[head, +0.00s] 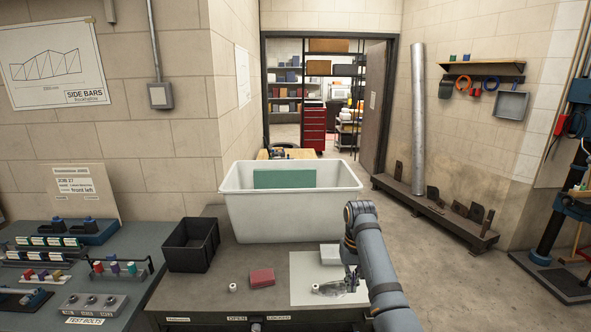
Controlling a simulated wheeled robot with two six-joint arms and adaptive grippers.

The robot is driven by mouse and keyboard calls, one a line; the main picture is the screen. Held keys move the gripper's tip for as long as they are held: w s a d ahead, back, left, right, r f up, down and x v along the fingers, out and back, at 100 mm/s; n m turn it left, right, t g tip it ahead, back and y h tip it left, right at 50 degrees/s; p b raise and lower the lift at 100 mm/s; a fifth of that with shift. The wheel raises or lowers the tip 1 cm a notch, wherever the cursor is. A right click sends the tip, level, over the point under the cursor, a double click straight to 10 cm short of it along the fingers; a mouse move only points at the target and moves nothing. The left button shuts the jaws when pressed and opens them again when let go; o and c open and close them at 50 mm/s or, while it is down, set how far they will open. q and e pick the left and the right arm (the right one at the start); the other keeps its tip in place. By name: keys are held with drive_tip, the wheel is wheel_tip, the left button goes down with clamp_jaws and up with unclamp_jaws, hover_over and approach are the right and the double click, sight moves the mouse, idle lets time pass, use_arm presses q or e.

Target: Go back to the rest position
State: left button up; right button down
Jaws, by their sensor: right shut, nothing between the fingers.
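My right arm comes in from the lower right. Its gripper (351,281) is shut and empty, low over the right side of a pale sheet (303,268) on the workbench. A shiny grey item (328,289) lies on the sheet just left of the fingertips; I cannot tell whether they touch. My forearm hides part of the bench's right end. My left gripper is not in view.
A large white tub (290,220) with a green panel (284,179) stands behind the sheet. A black crate (190,247), red block (262,277), small white cylinder (232,287) and pale block (330,254) are on the bench.

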drive_tip(key=s+d+f+t, duration=0.1)
drive_tip(key=s+d+f, duration=0.3)
drive_tip(key=s+f, duration=0.35)
drive_tip(key=s+d+f+t, duration=0.1)
drive_tip(key=s+d+f, duration=0.2)
drive_tip(key=s+f, duration=0.45)
drive_tip(key=s+d+r+n+t, duration=0.1)
drive_tip(key=s+d+r+t, duration=0.1)
drive_tip(key=s, duration=1.5)
wheel_tip(320, 180, down, 26)
drive_tip(key=s+d+g+h+b, duration=0.1)
drive_tip(key=s+d+g, duration=0.1)
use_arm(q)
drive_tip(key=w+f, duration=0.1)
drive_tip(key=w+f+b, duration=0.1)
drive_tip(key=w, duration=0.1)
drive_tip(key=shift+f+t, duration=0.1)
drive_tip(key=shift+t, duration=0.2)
use_arm(e)
drive_tip(key=s+d+f, duration=0.1)
drive_tip(key=s+f, duration=1.7)
drive_tip(key=s, duration=0.1)
drive_tip(key=shift+d+f+m+g, duration=0.25)
drive_tip(key=shift+f+m+g, duration=0.05)
drive_tip(key=shift+f+g, duration=0.1)
